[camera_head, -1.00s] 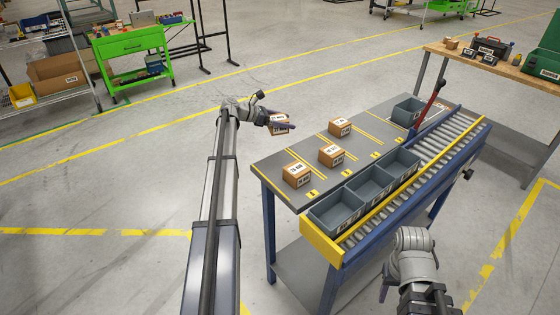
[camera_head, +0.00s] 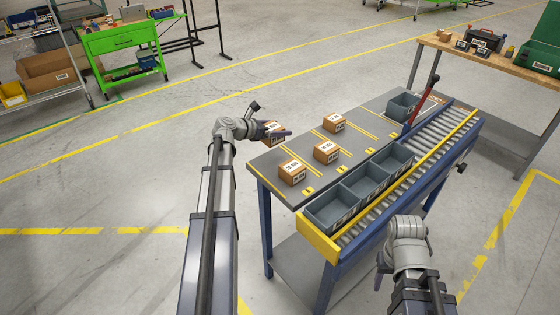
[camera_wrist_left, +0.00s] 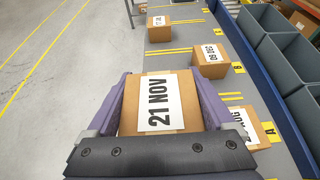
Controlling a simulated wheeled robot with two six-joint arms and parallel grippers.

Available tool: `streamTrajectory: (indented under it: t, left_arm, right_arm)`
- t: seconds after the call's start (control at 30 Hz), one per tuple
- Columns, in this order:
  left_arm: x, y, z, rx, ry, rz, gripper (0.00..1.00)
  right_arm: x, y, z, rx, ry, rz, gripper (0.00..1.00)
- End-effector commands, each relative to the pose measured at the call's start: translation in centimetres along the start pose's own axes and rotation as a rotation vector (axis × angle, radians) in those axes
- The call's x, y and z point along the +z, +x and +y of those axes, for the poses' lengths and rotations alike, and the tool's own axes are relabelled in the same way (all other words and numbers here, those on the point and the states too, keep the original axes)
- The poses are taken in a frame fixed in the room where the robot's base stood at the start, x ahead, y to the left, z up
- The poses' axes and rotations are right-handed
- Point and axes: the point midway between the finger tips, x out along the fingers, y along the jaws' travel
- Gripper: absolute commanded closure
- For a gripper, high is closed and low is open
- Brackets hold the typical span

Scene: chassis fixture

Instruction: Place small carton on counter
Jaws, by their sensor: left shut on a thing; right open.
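My left gripper (camera_head: 276,135) is shut on a small brown carton (camera_head: 272,127) at the far left edge of the counter (camera_head: 262,165). In the left wrist view this carton (camera_wrist_left: 160,103) sits between the purple fingers, and its white label reads 21 NOV. Whether it touches the counter cannot be told. Three other cartons stand on the counter: a front one (camera_head: 292,173), a middle one (camera_head: 326,152) and a back one (camera_head: 334,123). My right gripper (camera_head: 380,272) is low at the right, mostly hidden behind its arm, and holds nothing visible.
Grey bins (camera_head: 333,208) line the counter's right side beside a roller conveyor (camera_head: 440,135) with a yellow rail. Another grey bin (camera_head: 402,106) and a red lever (camera_head: 428,95) stand at the back. Yellow lines mark lettered lanes on the counter.

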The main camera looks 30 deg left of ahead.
Motion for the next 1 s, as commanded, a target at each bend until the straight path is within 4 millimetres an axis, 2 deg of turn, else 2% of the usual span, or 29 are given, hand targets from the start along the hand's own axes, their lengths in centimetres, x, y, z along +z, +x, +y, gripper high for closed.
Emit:
streamTrajectory:
  t: [0.03, 0.33, 0.63, 1.0]
  left_arm:
    - [-0.9, 0.4, 0.0, 0.0, 0.0, -0.001, 0.9]
    - [-5.0, 2.1, 0.0, -0.001, 0.0, -0.001, 0.9]
    - [-5.6, 2.3, 0.0, -0.001, 0.0, -0.001, 0.9]
    - [-9.0, 3.7, 0.0, -0.001, 0.0, -0.001, 0.9]
  right_arm:
    - [-0.1, 1.0, -0.1, 0.0, 0.0, 0.0, 0.5]
    - [-0.3, 5.4, -0.5, 0.0, 0.0, 0.0, 0.5]
    - [-0.3, 6.0, -0.6, 0.0, 0.0, 0.0, 0.5]
    - [-0.6, 9.7, -0.9, 0.0, 0.0, 0.0, 0.5]
